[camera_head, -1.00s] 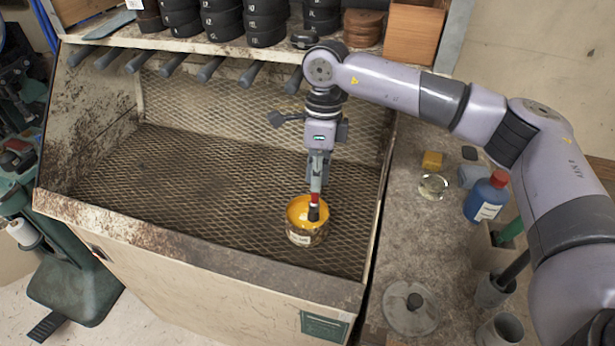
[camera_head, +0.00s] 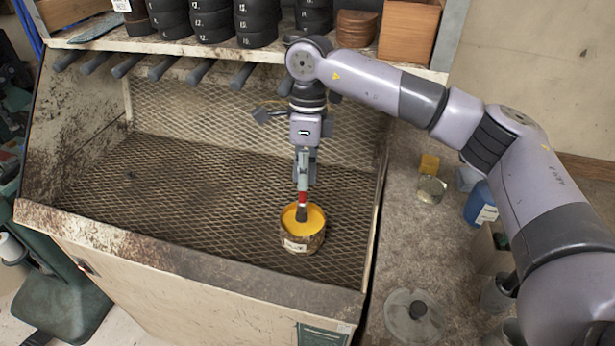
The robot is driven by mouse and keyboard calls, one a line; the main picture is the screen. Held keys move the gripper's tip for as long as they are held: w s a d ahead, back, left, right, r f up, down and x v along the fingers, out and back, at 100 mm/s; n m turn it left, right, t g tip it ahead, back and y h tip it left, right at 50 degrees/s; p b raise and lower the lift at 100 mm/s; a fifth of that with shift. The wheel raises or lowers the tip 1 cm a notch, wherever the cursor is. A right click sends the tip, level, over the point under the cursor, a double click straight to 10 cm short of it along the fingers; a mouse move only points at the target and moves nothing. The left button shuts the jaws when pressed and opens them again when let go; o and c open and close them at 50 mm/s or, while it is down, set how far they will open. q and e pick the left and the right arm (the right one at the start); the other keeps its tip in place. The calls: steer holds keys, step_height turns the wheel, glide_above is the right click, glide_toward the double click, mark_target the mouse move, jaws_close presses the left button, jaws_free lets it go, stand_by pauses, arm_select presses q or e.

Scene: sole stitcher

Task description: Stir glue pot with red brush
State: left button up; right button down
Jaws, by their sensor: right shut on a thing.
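The glue pot (camera_head: 297,246) is a round tin with a pale label and yellow-orange glue inside. It stands on the mesh floor of the booth. My right gripper (camera_head: 303,172) points down above the pot and is shut on the red brush (camera_head: 302,198). The brush hangs nearly upright, its dark end at the glue inside the pot's opening, towards the far side. How deep the tip goes is hard to tell. The gripper's fingers hide the upper handle. My left gripper is not in view.
The booth's mesh floor (camera_head: 190,190) is bare around the pot, with a raised front ledge (camera_head: 170,248). Black rolls line the shelf above.

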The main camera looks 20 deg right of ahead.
steer(key=shift+s+a, duration=0.1)
steer(key=shift+s, duration=0.2)
steer(key=shift+s+r, duration=0.1)
steer(key=shift+s, duration=0.1)
steer(key=shift+w, duration=0.1)
steer(key=shift+w+d+r+p, duration=0.1)
steer(key=shift+r+p, duration=0.3)
steer(key=shift+r, duration=0.35)
steer(key=shift+w+d+r+p, duration=0.1)
steer(key=shift+r+p, duration=0.25)
steer(key=shift+r, duration=0.35)
steer(key=shift+r, duration=0.1)
steer(key=shift+r+p, duration=1.55)
steer(key=shift+r, duration=0.9)
